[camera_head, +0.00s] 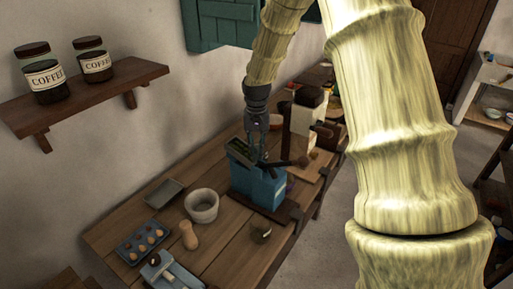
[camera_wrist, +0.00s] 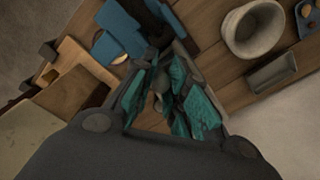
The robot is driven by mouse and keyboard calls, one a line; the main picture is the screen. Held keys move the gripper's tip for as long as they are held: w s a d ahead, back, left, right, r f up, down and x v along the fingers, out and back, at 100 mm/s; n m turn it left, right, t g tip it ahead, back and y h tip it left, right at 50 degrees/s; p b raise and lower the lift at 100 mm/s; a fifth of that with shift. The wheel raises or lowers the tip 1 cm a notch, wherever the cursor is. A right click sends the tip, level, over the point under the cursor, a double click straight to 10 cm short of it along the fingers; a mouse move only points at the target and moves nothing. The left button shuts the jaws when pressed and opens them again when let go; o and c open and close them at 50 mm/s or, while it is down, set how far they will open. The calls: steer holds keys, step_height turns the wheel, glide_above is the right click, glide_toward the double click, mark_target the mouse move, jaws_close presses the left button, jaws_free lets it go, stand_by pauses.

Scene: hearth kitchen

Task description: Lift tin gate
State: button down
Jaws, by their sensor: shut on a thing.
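A blue box-like device (camera_head: 262,190) with dark parts on its top stands on the wooden table, towards the back. Its blue body also shows in the wrist view (camera_wrist: 118,32). My gripper (camera_head: 262,157) points down at the top of this device. In the wrist view its teal-padded fingers (camera_wrist: 165,98) are closed on a small greyish piece, apparently the tin gate (camera_wrist: 159,98). The fingers hide most of it, so I cannot tell its shape or how far it is raised.
On the wooden table (camera_head: 222,235) stand a pale pot (camera_head: 202,206), a grey tray (camera_head: 164,194), a blue tray with several round things (camera_head: 143,243), a wooden peg-like piece (camera_head: 188,236) and a small dark pot (camera_head: 261,232). A pale-and-dark machine (camera_head: 303,118) stands behind the device.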

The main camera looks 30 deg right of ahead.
steer(key=shift+r, duration=0.55)
steer(key=c, duration=1.3)
jaws_free()
steer(key=shift+f, duration=0.1)
steer(key=shift+c, duration=0.2)
step_height(320, 180, up, 12)
